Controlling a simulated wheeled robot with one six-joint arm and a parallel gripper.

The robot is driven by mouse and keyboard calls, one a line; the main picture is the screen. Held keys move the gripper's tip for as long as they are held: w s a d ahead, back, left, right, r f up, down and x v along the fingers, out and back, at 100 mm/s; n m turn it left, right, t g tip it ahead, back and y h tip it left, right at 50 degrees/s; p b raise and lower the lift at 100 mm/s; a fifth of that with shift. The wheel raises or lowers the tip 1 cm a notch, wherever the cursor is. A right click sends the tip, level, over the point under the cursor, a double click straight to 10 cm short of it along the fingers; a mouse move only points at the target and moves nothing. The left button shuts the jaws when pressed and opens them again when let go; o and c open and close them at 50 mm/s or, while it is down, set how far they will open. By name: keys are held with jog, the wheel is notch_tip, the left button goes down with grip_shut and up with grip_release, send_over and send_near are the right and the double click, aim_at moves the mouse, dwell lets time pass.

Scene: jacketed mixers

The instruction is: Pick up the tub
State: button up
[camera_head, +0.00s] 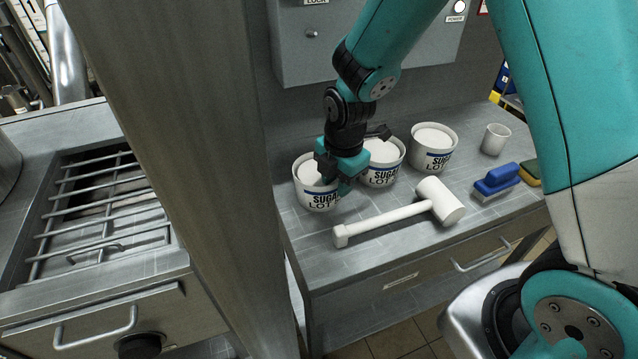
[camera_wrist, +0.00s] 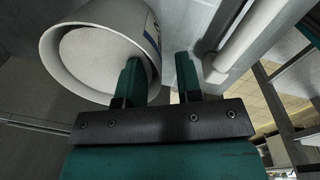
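Three white tubs with blue "SUGAR LOT" labels stand in a row on the bench: the left tub (camera_head: 314,199), the middle tub (camera_head: 380,176) and the right tub (camera_head: 431,158). Each is filled with something white. My gripper (camera_head: 338,183) is at the right side of the left tub and hides part of its rim. In the wrist view, the fingers of my gripper (camera_wrist: 161,72) are apart, with a clear gap. One finger overlaps the opening of a tub (camera_wrist: 95,60); the other is outside its wall. Contact cannot be told.
A white mallet (camera_head: 395,214) lies in front of the tubs. A white cup (camera_head: 495,139), a blue brush (camera_head: 496,181) and a green-yellow sponge (camera_head: 531,173) are at the right. A grey post (camera_head: 190,150) stands left of the bench (camera_head: 350,262), and a wall box (camera_head: 310,50) hangs behind.

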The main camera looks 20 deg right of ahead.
aim_at(333, 205)
jog(key=f, duration=0.3)
jog(key=f+p, duration=0.1)
jog(key=shift+w+f, duration=0.15)
jog(key=shift+w, duration=0.25)
jog(key=shift+c, duration=0.3)
grip_shut()
